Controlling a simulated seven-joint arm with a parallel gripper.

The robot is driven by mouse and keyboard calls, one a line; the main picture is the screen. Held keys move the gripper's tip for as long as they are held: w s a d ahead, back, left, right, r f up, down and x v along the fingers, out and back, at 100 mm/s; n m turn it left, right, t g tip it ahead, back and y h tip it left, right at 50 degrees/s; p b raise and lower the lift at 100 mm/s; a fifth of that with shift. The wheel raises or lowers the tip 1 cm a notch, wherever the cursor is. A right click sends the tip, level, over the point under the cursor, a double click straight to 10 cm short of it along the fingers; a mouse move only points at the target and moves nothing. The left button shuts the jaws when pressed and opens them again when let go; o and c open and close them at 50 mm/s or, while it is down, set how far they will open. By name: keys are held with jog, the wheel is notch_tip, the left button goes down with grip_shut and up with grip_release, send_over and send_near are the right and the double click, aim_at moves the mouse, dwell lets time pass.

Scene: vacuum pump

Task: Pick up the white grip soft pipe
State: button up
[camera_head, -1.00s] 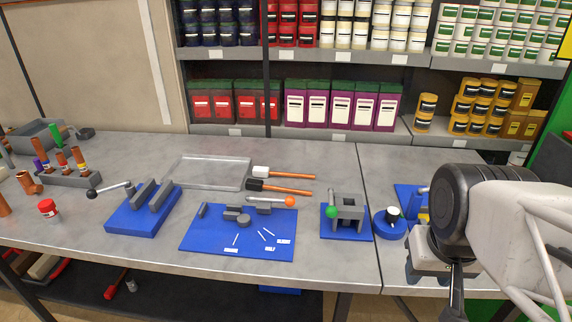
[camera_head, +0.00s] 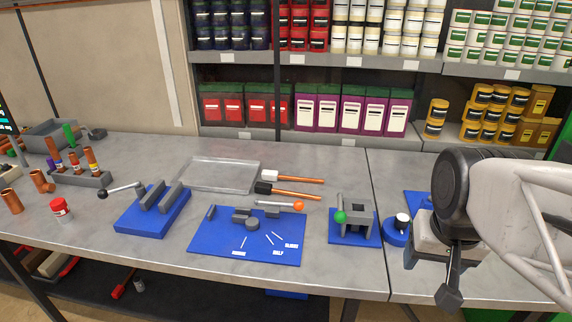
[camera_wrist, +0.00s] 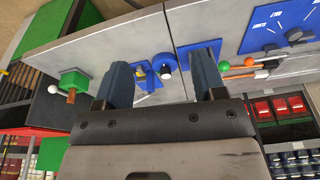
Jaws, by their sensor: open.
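A white ball-like end (camera_wrist: 54,89) sticks out beside a green block (camera_wrist: 74,79) at the left of the wrist view. A blue round base (camera_head: 396,235) holds a dark piece with a white top (camera_head: 402,219), left of my arm; the base also shows in the wrist view (camera_wrist: 164,63). My gripper (camera_wrist: 161,68) is open, its two fingers apart with nothing held between them. In the head view it hangs at the lower right, partly hidden by my own wrist.
A blue fixture with a green-ball lever (camera_head: 341,217) and a blue mat with grey parts (camera_head: 215,245) lie left of my gripper. Shelves stand behind the table.

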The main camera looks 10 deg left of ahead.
jog(key=w+a+r+m, duration=0.2)
jog(key=w+a, duration=0.1)
jog(key=w, duration=0.5)
jog(key=w+a+r+m, duration=0.1)
jog(key=w+a+m, duration=0.1)
jog(key=w, duration=0.6)
jog(key=m+g, duration=0.3)
jog(key=m, duration=0.9)
send_over(273, 172)
jog(key=f, duration=1.1)
jog(key=d+f, duration=0.1)
jog(key=f, duration=0.4)
jog(key=shift+s+f, duration=0.15)
jog(key=shift+f, duration=0.05)
jog(key=shift+w+a+f+m, duration=0.25)
jog(key=shift+a+f+m, duration=0.1)
jog(key=shift+a+m, duration=0.1)
jog(key=shift+f, duration=1.3)
jog(key=shift+f, duration=0.15)
